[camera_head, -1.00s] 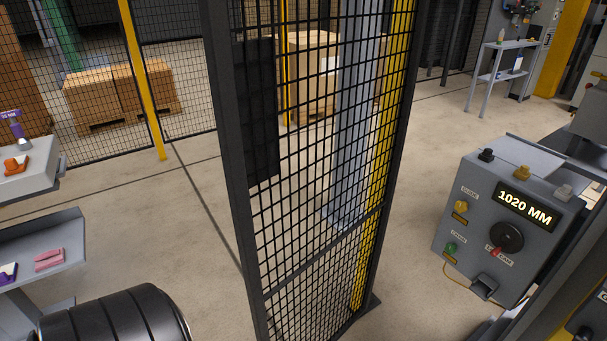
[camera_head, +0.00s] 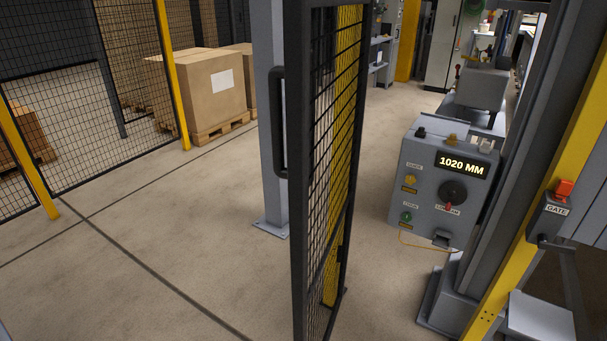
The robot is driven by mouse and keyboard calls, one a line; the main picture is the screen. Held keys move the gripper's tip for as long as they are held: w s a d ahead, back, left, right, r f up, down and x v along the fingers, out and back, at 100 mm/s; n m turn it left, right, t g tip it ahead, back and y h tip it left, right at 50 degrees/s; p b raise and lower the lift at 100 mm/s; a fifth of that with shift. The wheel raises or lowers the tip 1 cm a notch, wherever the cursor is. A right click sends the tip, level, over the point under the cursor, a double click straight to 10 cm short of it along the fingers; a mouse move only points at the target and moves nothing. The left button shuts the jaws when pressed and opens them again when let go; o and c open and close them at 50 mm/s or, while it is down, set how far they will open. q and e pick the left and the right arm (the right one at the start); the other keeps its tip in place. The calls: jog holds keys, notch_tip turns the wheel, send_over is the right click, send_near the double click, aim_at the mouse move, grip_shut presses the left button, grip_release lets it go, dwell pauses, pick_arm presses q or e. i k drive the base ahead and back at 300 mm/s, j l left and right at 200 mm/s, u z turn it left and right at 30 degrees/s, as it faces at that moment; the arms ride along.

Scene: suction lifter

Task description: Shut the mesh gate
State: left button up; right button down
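The mesh gate (camera_head: 322,190) stands near the middle of the head view, a tall black-framed leaf seen nearly edge-on. Its near upright is closest to me, and a black bar handle (camera_head: 278,120) sits on the left side of that upright. A yellow post shows behind the mesh at its far edge. The gate stands open, with a wide gap between its near upright and the yellow post (camera_head: 532,235) at right. That post carries a grey box labelled GATE (camera_head: 551,213) with a red top. Neither of my grippers is in view.
A grey control box (camera_head: 437,190) reading 1020 MM stands between the gate and the right post. A grey column (camera_head: 271,150) stands behind the gate. Cardboard boxes (camera_head: 205,92) sit on pallets behind fencing at left. The floor at left is clear.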

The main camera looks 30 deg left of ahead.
aim_at(298, 72)
jog(key=i+j, duration=0.1)
jog(key=j, duration=0.4)
jog(key=i+j+z, duration=0.1)
jog(key=j, duration=0.95)
jog(key=i+z, duration=0.05)
